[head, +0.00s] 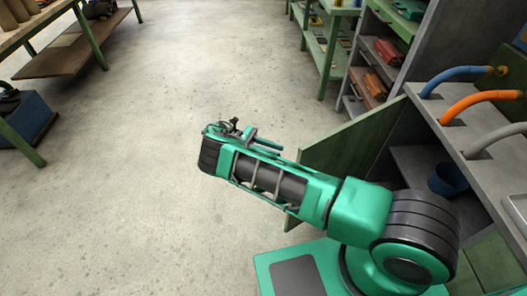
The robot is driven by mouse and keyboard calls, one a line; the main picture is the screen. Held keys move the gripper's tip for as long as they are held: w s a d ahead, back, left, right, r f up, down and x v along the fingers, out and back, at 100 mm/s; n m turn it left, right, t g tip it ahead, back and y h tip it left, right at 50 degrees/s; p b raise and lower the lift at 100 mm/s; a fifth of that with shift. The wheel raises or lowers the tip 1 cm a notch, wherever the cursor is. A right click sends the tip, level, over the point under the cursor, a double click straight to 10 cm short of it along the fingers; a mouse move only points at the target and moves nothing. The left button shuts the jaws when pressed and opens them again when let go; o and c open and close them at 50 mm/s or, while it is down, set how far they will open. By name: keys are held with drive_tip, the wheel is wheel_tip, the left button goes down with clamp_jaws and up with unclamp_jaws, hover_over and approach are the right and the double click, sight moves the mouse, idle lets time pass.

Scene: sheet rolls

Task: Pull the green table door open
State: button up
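The green table door (352,150) is a flat dark green panel at the right of the head view. It stands swung out from the grey table (470,135), so the shelf space behind it shows. Its lower part is hidden behind my green and black arm. My gripper (240,132) is at the far end of the arm, left of the door's outer edge. It is small and partly hidden by the wrist, so its fingers cannot be made out clearly. I cannot tell whether it touches the door, and no handle is visible.
Blue, orange and grey hoses come out of the table top. A dark blue bucket (447,180) stands inside the table. Shelves with red boxes (388,52) are behind. A wooden-topped bench (70,55) and a blue box (28,117) are at left. The middle floor is clear.

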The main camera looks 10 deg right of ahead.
drive_tip(key=shift+w+a, duration=0.1)
drive_tip(key=shift+a, duration=0.1)
